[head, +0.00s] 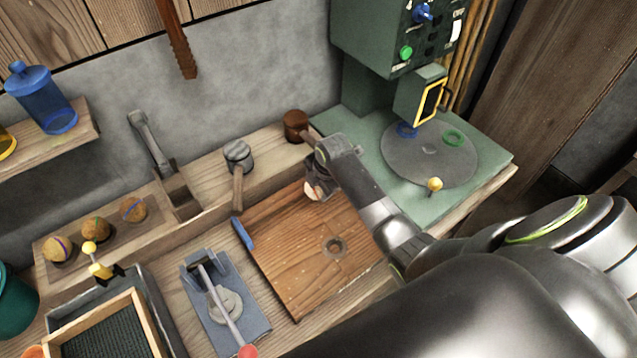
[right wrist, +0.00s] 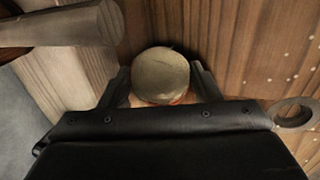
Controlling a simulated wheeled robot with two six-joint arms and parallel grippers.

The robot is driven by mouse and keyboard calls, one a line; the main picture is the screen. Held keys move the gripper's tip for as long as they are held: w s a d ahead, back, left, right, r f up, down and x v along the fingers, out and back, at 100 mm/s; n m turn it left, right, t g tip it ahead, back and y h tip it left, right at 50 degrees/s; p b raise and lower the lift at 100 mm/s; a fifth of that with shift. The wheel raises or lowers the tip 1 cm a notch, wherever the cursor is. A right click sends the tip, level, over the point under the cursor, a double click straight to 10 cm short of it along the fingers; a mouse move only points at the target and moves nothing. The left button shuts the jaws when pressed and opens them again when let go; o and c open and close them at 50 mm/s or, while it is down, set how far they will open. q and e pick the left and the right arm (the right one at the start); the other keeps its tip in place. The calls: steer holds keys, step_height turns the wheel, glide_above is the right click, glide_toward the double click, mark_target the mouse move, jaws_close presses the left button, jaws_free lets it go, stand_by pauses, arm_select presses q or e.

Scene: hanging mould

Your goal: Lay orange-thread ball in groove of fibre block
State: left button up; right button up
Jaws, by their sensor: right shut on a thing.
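My right gripper (head: 318,188) is low over the back part of a brown wooden board (head: 300,270). In the right wrist view its fingers (right wrist: 160,88) are shut on a pale tan ball (right wrist: 160,70), with a strip of orange at its lower edge. The ball shows only partly in the head view (head: 311,191), covered by the gripper. I cannot make out for certain a fibre block with a groove. My left gripper is not in view.
Several similar balls (head: 95,228) sit on a wooden ledge at the left. Two mallets (head: 237,157) (head: 296,125) rest behind the board. A round ring (head: 335,247) lies on the board. A lever clamp (head: 225,305) and framed dark tray (head: 100,335) stand left; a green machine (head: 390,40) stands right.

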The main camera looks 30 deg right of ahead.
steer(key=o, duration=1.1)
steer(key=shift+o, duration=0.2)
steer(key=shift+r, duration=0.1)
steer(key=v, duration=1.7)
steer(key=shift+s, duration=0.15)
